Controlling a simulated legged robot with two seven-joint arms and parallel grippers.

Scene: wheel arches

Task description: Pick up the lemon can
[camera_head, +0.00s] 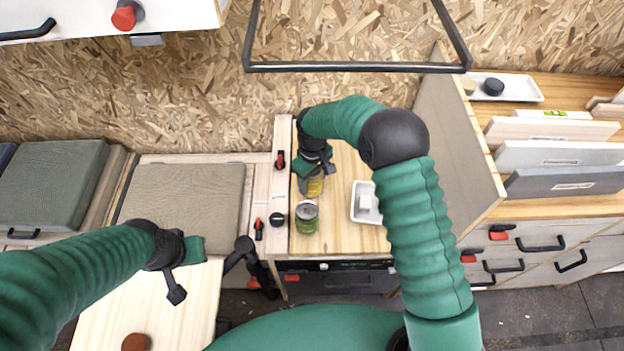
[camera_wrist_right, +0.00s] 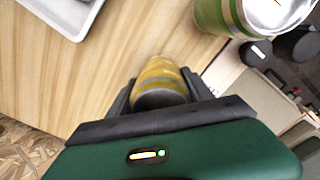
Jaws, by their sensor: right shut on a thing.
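The lemon can, a yellow can (camera_head: 315,184), stands on the wooden counter in the head view, partly covered by my right gripper (camera_head: 314,174). In the right wrist view the yellow can (camera_wrist_right: 160,82) sits between the two fingers of my right gripper (camera_wrist_right: 160,98), which is shut on it. I cannot tell whether the can still touches the counter. My left gripper (camera_head: 184,272) hangs at the lower left of the head view, away from the cans; its finger opening is not clear.
A green can (camera_head: 306,218) stands just in front of the yellow can and shows in the right wrist view (camera_wrist_right: 225,16). A white tray (camera_head: 357,214) lies to the right on the counter (camera_head: 338,240). A partition (camera_head: 450,150) bounds the counter on the right.

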